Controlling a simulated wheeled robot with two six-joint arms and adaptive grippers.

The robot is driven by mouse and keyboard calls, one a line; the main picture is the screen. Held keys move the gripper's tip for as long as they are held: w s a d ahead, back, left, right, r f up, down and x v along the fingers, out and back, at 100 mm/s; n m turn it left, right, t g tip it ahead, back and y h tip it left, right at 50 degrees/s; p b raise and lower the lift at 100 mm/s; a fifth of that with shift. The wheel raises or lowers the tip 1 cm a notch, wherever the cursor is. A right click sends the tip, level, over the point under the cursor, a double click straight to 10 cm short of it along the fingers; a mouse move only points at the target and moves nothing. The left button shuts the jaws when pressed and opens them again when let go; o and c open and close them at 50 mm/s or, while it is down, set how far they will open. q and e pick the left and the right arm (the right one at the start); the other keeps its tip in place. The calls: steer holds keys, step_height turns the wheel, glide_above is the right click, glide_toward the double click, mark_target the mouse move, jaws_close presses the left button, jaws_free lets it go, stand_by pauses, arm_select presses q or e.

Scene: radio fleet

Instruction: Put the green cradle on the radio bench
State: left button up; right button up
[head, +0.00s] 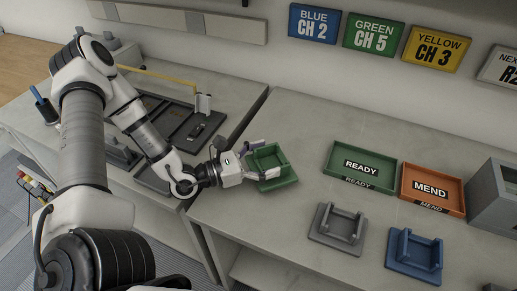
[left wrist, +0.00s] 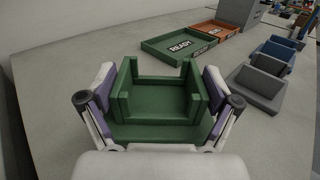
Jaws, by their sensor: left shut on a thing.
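The green cradle (head: 270,168) is at the left end of the right-hand bench (head: 300,120). My left gripper (head: 259,161) is shut on the cradle, with one finger on each side of it. In the left wrist view the green cradle (left wrist: 158,100) sits upright between the two fingers (left wrist: 160,98). The cradle is over the bench top; I cannot tell whether it touches it. My right gripper is not in view.
A green READY tray (head: 360,183), an orange MEND tray (head: 432,206), a grey cradle (head: 322,235) and a blue cradle (head: 400,265) stand to the right. A grey box (head: 495,195) is at the right edge. A gap separates the left bench (head: 235,92). Bare bench lies around the green cradle.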

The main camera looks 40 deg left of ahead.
mark_target(257, 168)
arm_select(q)
steer(key=shift+w+a, duration=0.2)
steer(key=shift+w, duration=0.2)
step_height(257, 168, down, 3)
steer(key=shift+w+f+b, duration=0.1)
steer(key=shift+f+b, duration=0.1)
steer(key=shift+b, duration=0.3)
steer(key=shift+r, duration=0.1)
steer(key=o, duration=1.5)
steer(key=shift+f, duration=0.2)
steer(key=shift+o, duration=0.2)
steer(key=shift+d, duration=0.1)
